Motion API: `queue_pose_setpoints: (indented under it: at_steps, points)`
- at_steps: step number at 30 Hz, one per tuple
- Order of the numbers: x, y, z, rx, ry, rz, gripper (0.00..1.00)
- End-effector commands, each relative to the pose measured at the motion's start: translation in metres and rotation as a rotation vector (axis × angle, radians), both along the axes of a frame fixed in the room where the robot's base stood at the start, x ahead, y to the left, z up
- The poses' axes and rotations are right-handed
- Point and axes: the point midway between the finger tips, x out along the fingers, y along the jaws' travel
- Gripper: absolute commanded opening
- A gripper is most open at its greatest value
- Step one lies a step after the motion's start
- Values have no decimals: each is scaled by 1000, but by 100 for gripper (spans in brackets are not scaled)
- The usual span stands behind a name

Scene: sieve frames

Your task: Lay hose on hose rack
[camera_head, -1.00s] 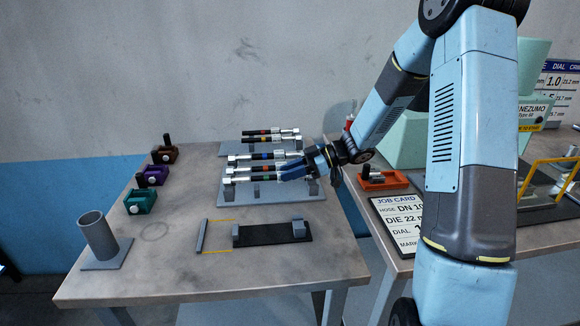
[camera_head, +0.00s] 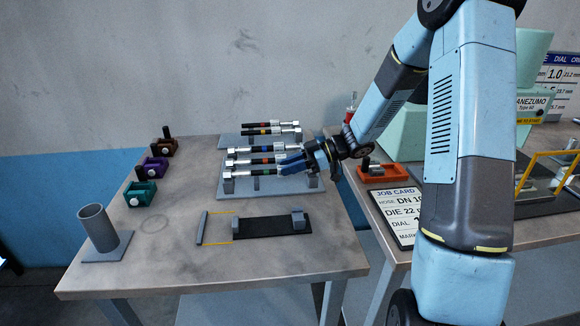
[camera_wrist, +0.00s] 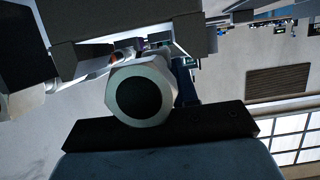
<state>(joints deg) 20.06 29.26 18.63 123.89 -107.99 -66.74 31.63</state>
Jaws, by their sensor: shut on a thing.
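My gripper (camera_head: 290,164) is shut on a hose (camera_head: 262,171) with a green band, the front one of the near hose rack. The hose is dark with silver end fittings and lies level, close over or on the near hose rack (camera_head: 238,188); I cannot tell whether it touches the rack. In the wrist view, a silver hex fitting (camera_wrist: 113,92) with a dark round opening sits between my gripper's jaws (camera_wrist: 145,85). Two more hoses, with a blue band (camera_head: 262,148) and an orange band (camera_head: 262,160), lie behind it. The jaws partly hide the hoses' right ends.
A far rack (camera_head: 232,141) holds more hoses. A black fixture (camera_head: 265,228) with grey blocks lies in front. A grey tube (camera_head: 97,228) stands at the left front, with several coloured holders behind. An orange tray (camera_head: 382,175) and job card (camera_head: 400,215) lie right.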

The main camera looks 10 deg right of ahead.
Motion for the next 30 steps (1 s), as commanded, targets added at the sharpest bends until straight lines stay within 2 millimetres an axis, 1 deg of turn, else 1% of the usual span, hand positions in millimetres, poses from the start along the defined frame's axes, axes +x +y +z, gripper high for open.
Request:
queue_pose_setpoints:
  at_steps: [25, 26, 30]
  points:
    - [0, 0, -10, 1, 0, 0, 0]
    - [0, 0, -10, 1, 0, 0, 31]
    - [0, 0, -10, 0, 0, 0, 44]
